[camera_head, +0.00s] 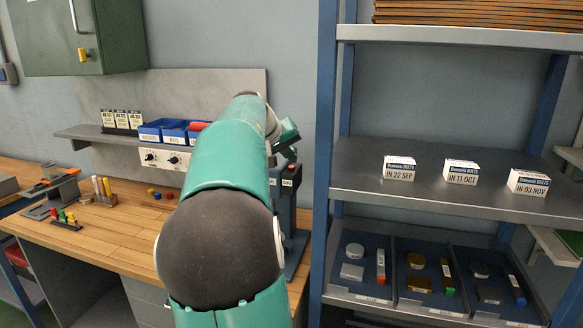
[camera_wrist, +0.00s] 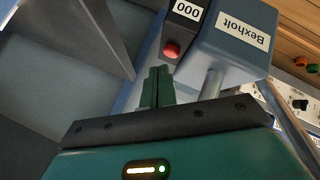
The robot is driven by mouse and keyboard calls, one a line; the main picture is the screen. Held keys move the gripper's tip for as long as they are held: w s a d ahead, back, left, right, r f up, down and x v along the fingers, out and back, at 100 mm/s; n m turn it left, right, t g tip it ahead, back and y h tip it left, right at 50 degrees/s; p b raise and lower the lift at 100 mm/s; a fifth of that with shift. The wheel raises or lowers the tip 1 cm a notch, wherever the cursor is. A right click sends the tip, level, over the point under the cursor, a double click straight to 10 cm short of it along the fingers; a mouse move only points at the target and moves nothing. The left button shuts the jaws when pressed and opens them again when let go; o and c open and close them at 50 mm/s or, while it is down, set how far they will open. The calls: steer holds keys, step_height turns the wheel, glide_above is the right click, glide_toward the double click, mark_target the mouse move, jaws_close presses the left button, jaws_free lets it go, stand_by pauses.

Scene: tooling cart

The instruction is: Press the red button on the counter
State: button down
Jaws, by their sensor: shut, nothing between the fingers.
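The red button (camera_wrist: 171,50) is a small round dome on a dark box (camera_wrist: 184,22) with a label reading 000, in the upper middle of the wrist view. My gripper (camera_wrist: 159,70) is shut and empty, its green fingers together just below the button in the picture. The tips look close to the button; I cannot tell whether they touch it. In the head view my arm covers much of the machine (camera_head: 297,245) that bears this box, and my fingertips cannot be made out there.
A blue-grey housing labelled Bexholt (camera_wrist: 238,35) and a metal post (camera_wrist: 211,84) stand right beside my fingers. A blue shelf rack (camera_head: 325,150) stands close on the right. Blue bins (camera_head: 160,130) sit on a wall shelf behind the wooden counter (camera_head: 110,240).

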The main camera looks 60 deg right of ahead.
steer(key=shift+r, duration=0.1)
step_height(320, 180, up, 5)
steer(key=shift+f, duration=0.1)
stand_by(0.6)
stand_by(0.9)
